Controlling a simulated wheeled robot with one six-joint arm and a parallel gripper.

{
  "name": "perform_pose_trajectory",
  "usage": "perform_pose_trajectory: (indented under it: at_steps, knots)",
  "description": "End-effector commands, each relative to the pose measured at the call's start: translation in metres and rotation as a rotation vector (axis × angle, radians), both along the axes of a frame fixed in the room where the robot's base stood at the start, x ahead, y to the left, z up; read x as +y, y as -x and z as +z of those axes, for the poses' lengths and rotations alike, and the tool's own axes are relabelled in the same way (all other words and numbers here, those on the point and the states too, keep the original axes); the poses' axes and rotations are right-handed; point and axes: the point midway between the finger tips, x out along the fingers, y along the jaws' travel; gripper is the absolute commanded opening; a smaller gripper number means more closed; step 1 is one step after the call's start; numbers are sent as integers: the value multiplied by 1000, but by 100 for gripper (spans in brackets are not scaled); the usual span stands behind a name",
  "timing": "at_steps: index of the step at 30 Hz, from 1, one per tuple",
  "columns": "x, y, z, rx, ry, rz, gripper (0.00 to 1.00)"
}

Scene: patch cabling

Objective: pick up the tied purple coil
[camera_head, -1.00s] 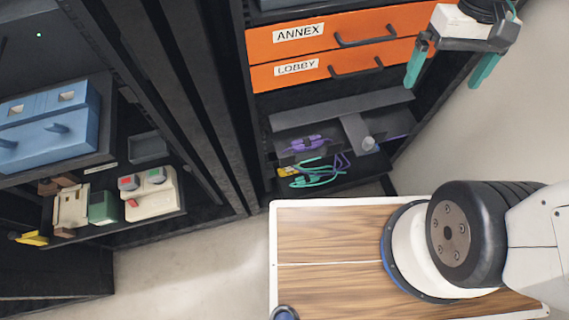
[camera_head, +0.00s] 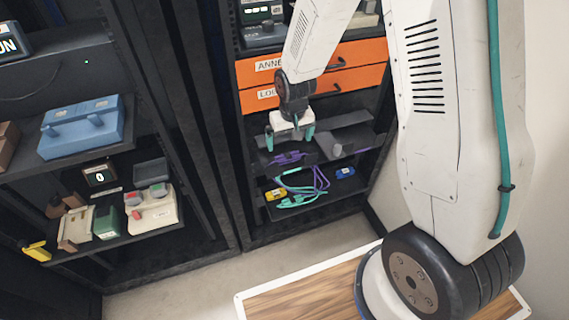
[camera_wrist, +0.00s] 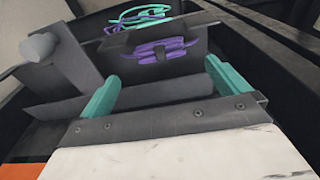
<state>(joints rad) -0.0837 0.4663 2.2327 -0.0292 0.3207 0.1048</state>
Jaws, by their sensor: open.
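The tied purple coil (camera_head: 291,159) lies on a dark shelf below the orange drawers. In the wrist view the coil (camera_wrist: 176,46) is a flat purple bundle with a dark tie round its middle, beyond my fingertips and roughly midway between them. My gripper (camera_head: 289,136) has teal fingers spread apart, with nothing between them. In the head view it hangs just above the coil. In the wrist view my gripper (camera_wrist: 166,86) points towards the coil, with a gap and a grey shelf lip between.
A grey divider (camera_wrist: 62,70) with a round knob (camera_wrist: 38,47) stands left of the coil in the wrist view. Loose teal and purple cables (camera_head: 302,188) lie on the shelf below, between a yellow (camera_head: 275,194) and a blue piece (camera_head: 345,172). Orange drawers (camera_head: 345,77) are above.

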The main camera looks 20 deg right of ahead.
Motion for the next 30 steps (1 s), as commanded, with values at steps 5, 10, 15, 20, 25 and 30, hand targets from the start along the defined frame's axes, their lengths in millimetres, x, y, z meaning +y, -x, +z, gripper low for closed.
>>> perform_pose_trajectory:
  at_steps: [5, 10, 15, 20, 25, 30]
  knots:
    - [0, -1, -20, 3, 0, -1, 100]
    - [-2, -4, -41, 4, 1, -4, 100]
    - [-3, -8, -65, 3, 1, -6, 100]
    - [-3, -9, -73, 1, 1, -7, 100]
    - [-4, -9, -72, 1, 1, -6, 100]
    - [-4, -9, -72, 1, 1, -6, 58]
